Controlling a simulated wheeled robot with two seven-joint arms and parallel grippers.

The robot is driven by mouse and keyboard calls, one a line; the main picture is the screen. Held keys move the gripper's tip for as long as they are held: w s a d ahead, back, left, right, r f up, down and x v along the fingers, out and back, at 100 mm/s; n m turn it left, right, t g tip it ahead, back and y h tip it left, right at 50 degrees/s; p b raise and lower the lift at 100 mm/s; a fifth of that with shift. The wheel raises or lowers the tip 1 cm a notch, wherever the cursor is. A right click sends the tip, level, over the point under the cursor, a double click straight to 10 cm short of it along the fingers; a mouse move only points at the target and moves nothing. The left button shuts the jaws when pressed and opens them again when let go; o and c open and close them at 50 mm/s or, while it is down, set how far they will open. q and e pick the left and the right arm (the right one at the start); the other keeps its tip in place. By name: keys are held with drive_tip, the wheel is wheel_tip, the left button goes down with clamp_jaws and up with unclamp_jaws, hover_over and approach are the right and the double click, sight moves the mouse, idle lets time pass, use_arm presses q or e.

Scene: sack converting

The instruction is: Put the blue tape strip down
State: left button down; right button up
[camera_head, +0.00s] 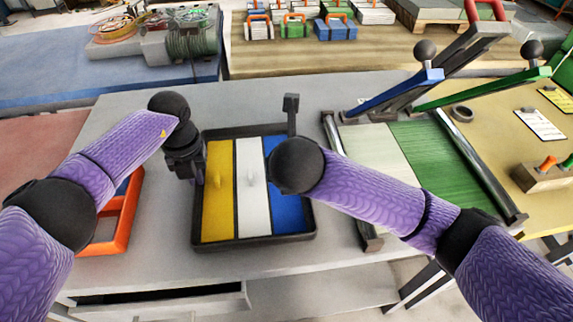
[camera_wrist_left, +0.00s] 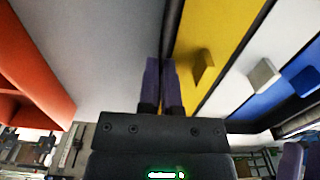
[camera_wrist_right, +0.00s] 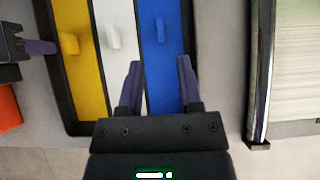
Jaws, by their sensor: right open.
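The blue tape strip (camera_head: 287,212) lies flat in the right compartment of a dark tray (camera_head: 256,243). Its raised blue tab (camera_wrist_right: 160,31) shows in the right wrist view. A white strip (camera_head: 251,212) and a yellow strip (camera_head: 217,218) lie beside it, each with a tab. My right gripper (camera_wrist_right: 159,64) is open and empty above the blue strip, with its fingers apart and clear of the tab. In the head view my right wrist hides its fingers and part of the blue strip. My left gripper (camera_wrist_left: 161,62) is shut and empty by the tray's left edge.
An orange open-frame bin (camera_head: 121,222) stands left of the tray. Right of it is a press-like fixture with a green bed (camera_head: 437,152) and a metal rail (camera_wrist_right: 262,70). A dark post (camera_head: 291,108) rises behind the tray. The grey tabletop (camera_head: 250,92) behind is mostly clear.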

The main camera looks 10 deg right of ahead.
drive_tip(key=v, duration=0.4)
drive_tip(key=shift+s+r, duration=0.15)
drive_tip(key=shift+r, duration=0.05)
use_arm(q)
drive_tip(key=c, duration=0.7)
unclamp_jaws()
drive_tip(key=shift+c, duration=0.2)
drive_tip(key=shift+r, duration=0.1)
wheel_tip(320, 180, up, 12)
